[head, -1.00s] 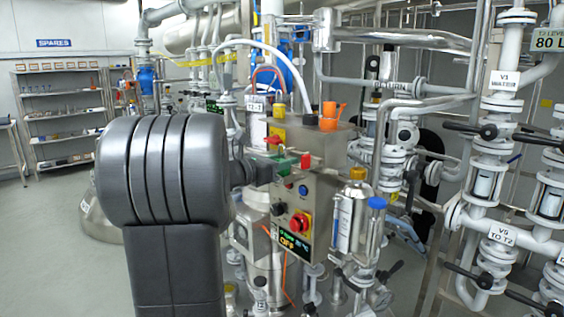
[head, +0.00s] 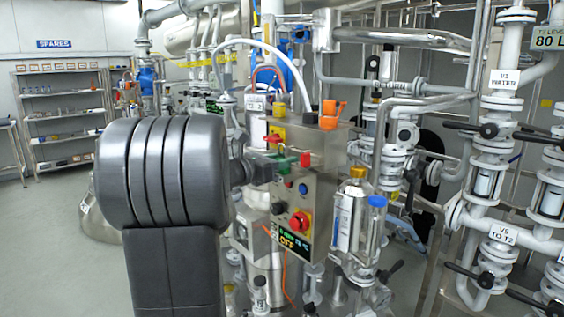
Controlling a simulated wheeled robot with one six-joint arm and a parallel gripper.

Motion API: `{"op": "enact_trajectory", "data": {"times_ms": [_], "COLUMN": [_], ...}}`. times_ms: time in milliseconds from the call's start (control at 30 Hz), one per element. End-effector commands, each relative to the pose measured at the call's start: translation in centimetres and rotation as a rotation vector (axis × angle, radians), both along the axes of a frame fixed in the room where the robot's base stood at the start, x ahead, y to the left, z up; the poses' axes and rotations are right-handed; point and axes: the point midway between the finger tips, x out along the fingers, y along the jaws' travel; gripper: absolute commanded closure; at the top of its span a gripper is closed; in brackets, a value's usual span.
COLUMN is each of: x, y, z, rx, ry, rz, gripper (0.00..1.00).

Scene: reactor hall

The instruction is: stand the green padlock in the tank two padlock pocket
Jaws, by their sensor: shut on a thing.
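The green padlock (head: 284,163) is small in the head view, at the front of the steel control box (head: 325,185). My gripper (head: 273,168) is beside it, shut on it, and largely hidden behind my own dark wrist. A red padlock-like piece (head: 305,159) is just right of the green one, and another red piece (head: 273,141) is above left near a yellow plate (head: 278,131). The pocket cannot be told apart at this size. I cannot tell whether the green padlock touches the box.
The box carries a red stop button (head: 299,222) and a lit display reading OFF (head: 294,242). Orange cups (head: 329,114) stand on top. Capped bottles (head: 358,212) and pipes crowd the right. Open floor lies left, before a spares shelf (head: 62,115).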

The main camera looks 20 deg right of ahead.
Motion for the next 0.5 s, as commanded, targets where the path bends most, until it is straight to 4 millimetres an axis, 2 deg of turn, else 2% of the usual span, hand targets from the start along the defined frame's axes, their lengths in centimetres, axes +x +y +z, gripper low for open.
{"op": "enact_trajectory", "data": {"times_ms": [33, 400, 433, 500], "x": [-0.03, 0.05, 0.05, 0.06], "y": [-0.06, -0.06, -0.06, -0.05], "z": [-1.54, -1.71, -1.71, -1.72], "rx": [0.018, 0.019, 0.019, 0.019], "ry": [0.016, 0.017, 0.017, 0.017], "rz": [-0.001, 0.0, 0.001, 0.001], "gripper": [0.84, 0.84, 0.62, 0.48]}}
